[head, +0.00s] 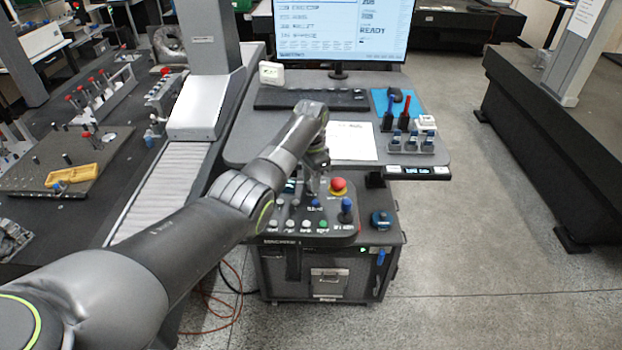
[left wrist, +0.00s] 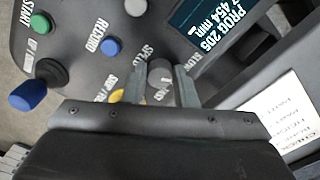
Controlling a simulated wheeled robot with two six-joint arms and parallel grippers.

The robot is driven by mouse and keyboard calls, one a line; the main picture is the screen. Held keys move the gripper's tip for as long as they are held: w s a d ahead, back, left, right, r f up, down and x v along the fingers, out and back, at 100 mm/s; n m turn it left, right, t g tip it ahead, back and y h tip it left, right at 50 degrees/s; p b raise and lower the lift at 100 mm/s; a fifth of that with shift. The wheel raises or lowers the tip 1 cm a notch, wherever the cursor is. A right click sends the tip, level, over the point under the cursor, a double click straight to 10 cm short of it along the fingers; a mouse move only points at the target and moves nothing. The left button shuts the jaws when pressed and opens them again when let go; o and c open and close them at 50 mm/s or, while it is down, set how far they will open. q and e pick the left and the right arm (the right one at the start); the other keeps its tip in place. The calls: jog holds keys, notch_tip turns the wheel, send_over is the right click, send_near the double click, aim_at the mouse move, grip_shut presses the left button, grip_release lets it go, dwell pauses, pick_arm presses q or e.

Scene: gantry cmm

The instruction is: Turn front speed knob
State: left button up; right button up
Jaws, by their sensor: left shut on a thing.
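The grey speed knob (left wrist: 160,78) shows in the left wrist view, beside the lettering SPEED and SLOW on the dark control panel (left wrist: 75,45). My left gripper (head: 311,192) reaches down onto this panel (head: 334,226) in the head view. In the left wrist view its two fingers stand on either side of the knob, and it is shut on the knob. In the head view the arm and gripper hide the knob. My right gripper is in neither view.
A red emergency stop (head: 338,185) and a blue-topped joystick (head: 346,208) stand right of the gripper. A blue button (left wrist: 110,46) and a green one (left wrist: 41,22) are on the panel. A desk with a monitor (head: 340,30) rises behind. Open floor lies to the right.

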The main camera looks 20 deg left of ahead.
pick_arm(q)
jog(key=shift+n, duration=2.2)
jog(key=o, duration=1)
jog(key=shift+d, duration=0.1)
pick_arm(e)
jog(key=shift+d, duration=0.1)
